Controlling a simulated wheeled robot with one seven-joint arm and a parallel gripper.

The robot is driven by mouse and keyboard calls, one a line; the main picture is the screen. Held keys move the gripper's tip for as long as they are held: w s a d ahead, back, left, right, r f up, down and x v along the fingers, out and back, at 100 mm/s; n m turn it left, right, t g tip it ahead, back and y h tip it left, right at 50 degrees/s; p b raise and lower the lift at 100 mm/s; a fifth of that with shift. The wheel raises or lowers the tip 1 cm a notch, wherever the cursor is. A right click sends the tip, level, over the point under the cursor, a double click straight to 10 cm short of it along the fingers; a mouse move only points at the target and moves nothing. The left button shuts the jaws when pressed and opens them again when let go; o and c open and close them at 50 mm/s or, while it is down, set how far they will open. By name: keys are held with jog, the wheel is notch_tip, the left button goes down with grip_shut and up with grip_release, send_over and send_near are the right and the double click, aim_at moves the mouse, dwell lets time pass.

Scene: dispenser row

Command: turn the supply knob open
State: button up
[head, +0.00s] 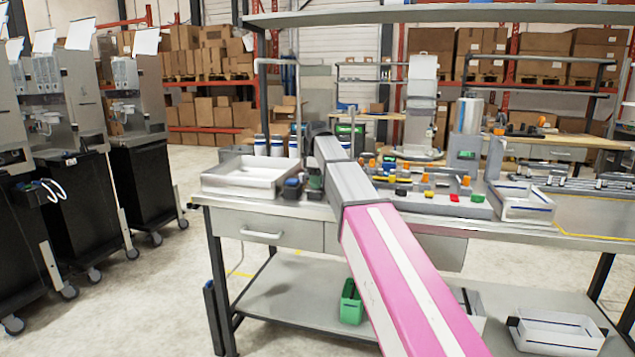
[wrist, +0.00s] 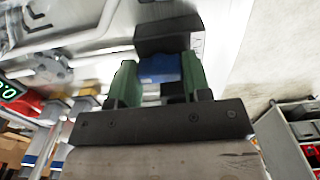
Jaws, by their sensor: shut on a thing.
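In the wrist view, my gripper (wrist: 158,72) has its two green fingers closed on the sides of a blue knob (wrist: 158,67). The knob sits against a dark block (wrist: 169,36) just beyond the fingertips. The fingers cover the knob's sides, and I cannot read how far it is turned. In the head view my arm reaches over the workbench (head: 272,228), and its own links hide most of the gripper and the knob.
A white tray (head: 250,176) stands on the bench's left end, and several bottles stand behind it. A rack of coloured small parts (head: 430,195) fills the middle. A green bin (head: 351,303) sits on the lower shelf. Black-based machines (head: 140,185) stand at the left, with open floor between.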

jog(key=shift+r, duration=0.1)
jog(key=o, duration=0.9)
notch_tip(320, 180, up, 11)
jog(key=shift+f, duration=0.15)
jog(key=shift+a, duration=0.1)
